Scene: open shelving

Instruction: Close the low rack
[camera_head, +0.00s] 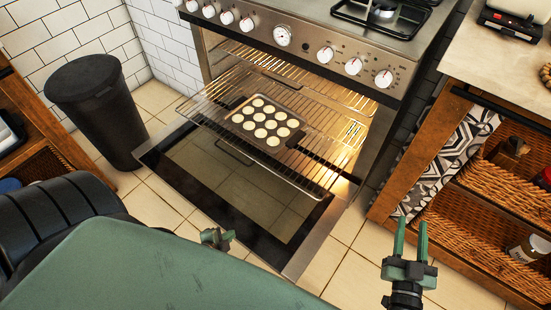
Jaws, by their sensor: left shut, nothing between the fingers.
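The oven (300,20) stands open, with its glass door (215,185) folded down flat. The low wire rack (290,178) is slid out above the door. A dark baking tray (238,129) with several round pale pieces of dough sits on it. My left gripper (217,236) is shut and empty, in front of the door's near edge and apart from the rack; the green part of my body hides some of it. My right gripper (411,226) is open and empty, to the right of the door, with its two green fingers pointing up.
An upper rack (290,70) sits inside the lit oven. A black bin (98,110) stands left of the oven. A wooden shelf unit (400,160) with wicker baskets (470,240) and a patterned cloth (455,160) is at the right. Tiled floor (345,265) is clear between the door and my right gripper.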

